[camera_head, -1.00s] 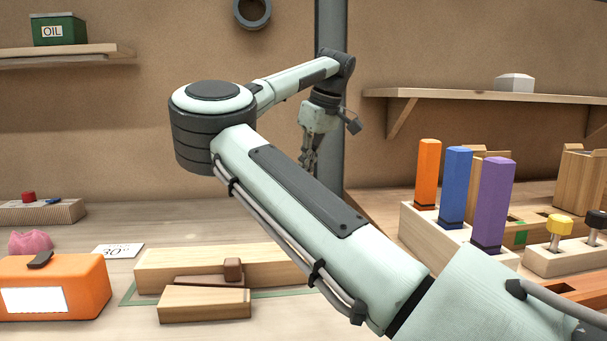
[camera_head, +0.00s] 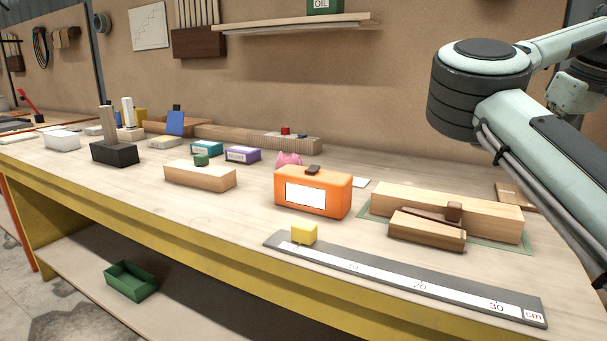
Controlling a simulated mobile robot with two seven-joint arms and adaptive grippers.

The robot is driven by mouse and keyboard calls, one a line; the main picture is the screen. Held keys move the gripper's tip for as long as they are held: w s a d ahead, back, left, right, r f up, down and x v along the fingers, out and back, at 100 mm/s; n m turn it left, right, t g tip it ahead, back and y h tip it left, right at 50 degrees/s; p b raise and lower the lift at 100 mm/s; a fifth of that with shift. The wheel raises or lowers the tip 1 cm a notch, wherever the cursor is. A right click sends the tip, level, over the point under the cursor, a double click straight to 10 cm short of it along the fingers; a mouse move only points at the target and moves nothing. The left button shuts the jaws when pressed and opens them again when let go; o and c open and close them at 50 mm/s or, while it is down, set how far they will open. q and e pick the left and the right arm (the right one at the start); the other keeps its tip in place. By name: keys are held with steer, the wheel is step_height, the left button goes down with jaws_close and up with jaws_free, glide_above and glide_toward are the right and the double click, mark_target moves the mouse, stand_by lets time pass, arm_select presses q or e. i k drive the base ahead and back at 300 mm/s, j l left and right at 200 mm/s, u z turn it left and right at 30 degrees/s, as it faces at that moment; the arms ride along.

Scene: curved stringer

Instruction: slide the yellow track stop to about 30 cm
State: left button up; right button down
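The yellow track stop (camera_head: 304,233) is a small yellow block. It sits at the left end of the grey ruler track (camera_head: 520,304), left of the 10 mark. The track lies along the front edge of the bench, with a white scale marked 10, 20 and 30 and a "cm" label at its right end. The bare scale near 30 lies far to the right of the stop. My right arm comes in at the right edge; its gripper is outside the picture. My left gripper is not in view. Nothing touches the stop.
An orange box (camera_head: 335,187) with a white label stands behind the stop. Wooden blocks (camera_head: 427,231) lie on a green mat behind the track. A wooden block with a green knob (camera_head: 200,175) is to the left. A green bin (camera_head: 131,281) sits on the lower shelf.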

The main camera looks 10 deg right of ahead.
mark_target(302, 233)
steer(key=k+j, duration=0.3)
steer(key=j, duration=0.15)
steer(key=k+j, duration=0.25)
steer(key=j, duration=0.15)
steer(key=k+j, duration=0.3)
steer(key=j, duration=0.15)
steer(key=k+j, duration=0.3)
steer(key=j, duration=0.1)
